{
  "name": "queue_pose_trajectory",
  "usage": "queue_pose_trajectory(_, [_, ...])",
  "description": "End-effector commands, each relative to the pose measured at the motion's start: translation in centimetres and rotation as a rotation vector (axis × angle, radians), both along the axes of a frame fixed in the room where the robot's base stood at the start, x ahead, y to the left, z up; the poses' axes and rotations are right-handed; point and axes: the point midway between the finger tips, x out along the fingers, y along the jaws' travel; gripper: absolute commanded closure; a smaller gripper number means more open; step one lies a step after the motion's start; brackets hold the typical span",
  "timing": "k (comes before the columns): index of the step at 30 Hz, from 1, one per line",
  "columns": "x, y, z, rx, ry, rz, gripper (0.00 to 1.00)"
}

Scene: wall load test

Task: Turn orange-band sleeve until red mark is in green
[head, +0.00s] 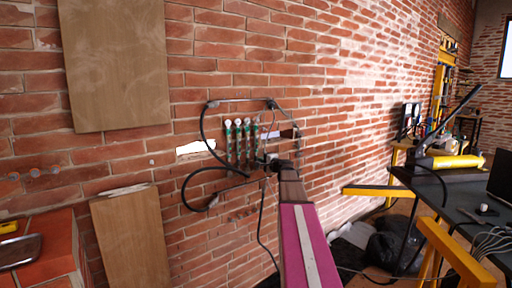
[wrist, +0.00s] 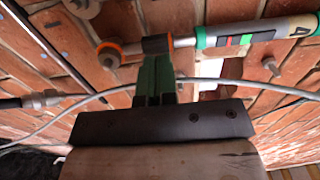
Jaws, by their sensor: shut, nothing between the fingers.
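In the wrist view a white and green tube (wrist: 278,33) lies across the top, marked "4", with a dark strip of green and red patches (wrist: 235,40). A silver rod (wrist: 183,43) runs from its left end to a black collar (wrist: 156,44). Left of the collar is an orange band (wrist: 109,47) around a pale round end. I cannot tell a separate red mark from the red patch. My gripper (wrist: 157,62) is shut and empty, its green fingers just below the collar; contact is unclear. In the head view my gripper (head: 272,160) is at the wall, small and partly hidden by my arm.
Several green tubes with white tops (head: 238,140) stand upright on the brick wall. Black hoses (head: 203,135) loop around them. Wooden boards (head: 115,65) are at left; a dark table (head: 455,195) is at right.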

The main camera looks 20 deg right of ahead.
Motion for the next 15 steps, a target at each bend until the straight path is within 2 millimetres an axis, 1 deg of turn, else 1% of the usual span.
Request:
queue_pose_trajectory(10, [-0.12, -0.01, 0.0, 0.0, 0.0, 0.0, 1.0])
queue_pose_trajectory(15, [-0.19, 0.29, 0.0, 0.0, 0.0, 0.0, 1.0])
